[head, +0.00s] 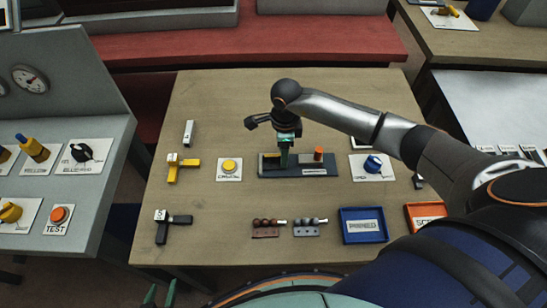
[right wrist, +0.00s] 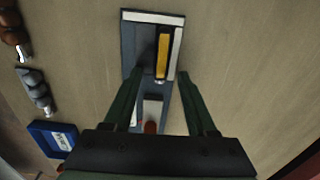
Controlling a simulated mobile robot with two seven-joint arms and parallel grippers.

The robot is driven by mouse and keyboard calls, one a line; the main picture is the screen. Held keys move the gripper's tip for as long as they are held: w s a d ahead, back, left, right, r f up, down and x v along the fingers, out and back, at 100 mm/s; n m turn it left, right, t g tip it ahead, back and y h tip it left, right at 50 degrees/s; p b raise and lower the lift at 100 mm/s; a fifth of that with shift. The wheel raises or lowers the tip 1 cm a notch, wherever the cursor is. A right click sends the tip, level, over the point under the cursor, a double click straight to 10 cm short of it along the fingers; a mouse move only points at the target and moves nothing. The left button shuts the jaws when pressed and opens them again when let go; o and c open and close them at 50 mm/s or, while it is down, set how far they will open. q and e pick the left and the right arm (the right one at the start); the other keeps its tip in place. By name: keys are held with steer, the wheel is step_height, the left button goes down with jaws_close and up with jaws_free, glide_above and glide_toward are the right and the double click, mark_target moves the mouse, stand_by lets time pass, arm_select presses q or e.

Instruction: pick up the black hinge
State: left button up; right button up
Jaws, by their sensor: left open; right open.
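A hinge with black arms and a light grey joint (head: 161,217) lies at the front left of the wooden table (head: 215,110). I take it for the black hinge; it is not seen in the right wrist view. My right gripper (head: 287,158) is well to its right, over a dark fixture plate (head: 325,172). The right wrist view shows this gripper (right wrist: 160,74) open, its fingers either side of the plate (right wrist: 130,38) and its yellow bar (right wrist: 163,55); contact cannot be told. My left gripper (head: 161,293) shows only green fingertips, apart, at the lower left.
A yellow hinge (head: 184,163) lies behind the black one, with a yellow button card (head: 229,175) beside it. Brown (head: 265,232) and grey (head: 305,232) rounded pieces, a blue tray (head: 363,239) and an orange tray (head: 411,225) line the front. A grey console stands left.

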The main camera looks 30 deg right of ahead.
steer(key=shift+c, duration=0.3)
jaws_close()
stand_by(0.3)
